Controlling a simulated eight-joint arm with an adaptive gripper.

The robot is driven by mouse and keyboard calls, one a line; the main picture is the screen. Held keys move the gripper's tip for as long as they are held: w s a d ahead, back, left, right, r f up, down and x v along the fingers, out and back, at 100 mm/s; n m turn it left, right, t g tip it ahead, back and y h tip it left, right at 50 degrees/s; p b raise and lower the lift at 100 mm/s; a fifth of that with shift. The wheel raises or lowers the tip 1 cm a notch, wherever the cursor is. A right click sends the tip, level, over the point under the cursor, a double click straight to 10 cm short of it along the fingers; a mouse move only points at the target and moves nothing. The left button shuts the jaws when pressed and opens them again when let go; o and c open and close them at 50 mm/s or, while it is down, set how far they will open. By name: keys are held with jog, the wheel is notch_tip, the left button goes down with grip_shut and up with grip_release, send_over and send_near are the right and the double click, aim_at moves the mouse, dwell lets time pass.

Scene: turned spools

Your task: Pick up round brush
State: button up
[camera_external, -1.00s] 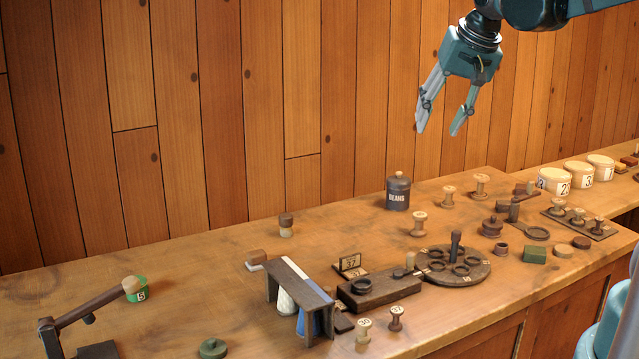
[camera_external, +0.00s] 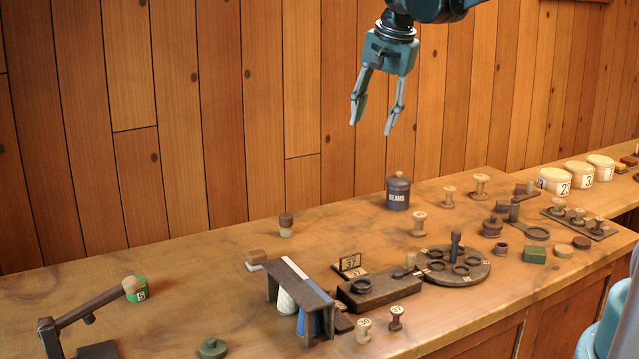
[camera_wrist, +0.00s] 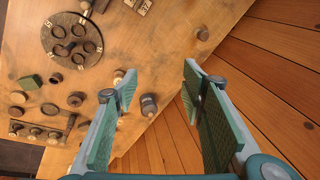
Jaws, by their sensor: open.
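A small upright piece with a dark brown top and a pale lower part (camera_external: 286,225) stands alone at the back middle of the bench; it looks like the round brush, but it is too small to be sure. My gripper (camera_external: 373,127) is open and empty, pointing down high above the bench, to the right of that piece. In the wrist view my gripper (camera_wrist: 157,80) has its two fingers wide apart with nothing between them close up.
A dark BEANS canister (camera_external: 398,194) stands below and right of my gripper. Several turned spools (camera_external: 418,223) stand around it. A round dark turntable (camera_external: 478,276), a small wooden rack (camera_external: 322,297) and a lever arm (camera_external: 90,308) are further forward. The bench's back left is largely clear.

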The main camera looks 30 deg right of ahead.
jog(key=w+a+f+m+g, duration=0.2)
jog(key=w+a+f+m, duration=0.35)
jog(key=w+f, duration=0.55)
jog(key=m+g, duration=0.1)
jog(key=m, duration=0.3)
send_over(286, 215)
jog(key=shift+n, duration=0.25)
notch_tip(286, 215, down, 12)
jog(key=shift+w+d+r, duration=0.1)
jog(key=shift+d, duration=0.05)
jog(key=shift+f, duration=0.25)
jog(key=shift+f, duration=1.3)
jog(key=shift+f, duration=2.6)
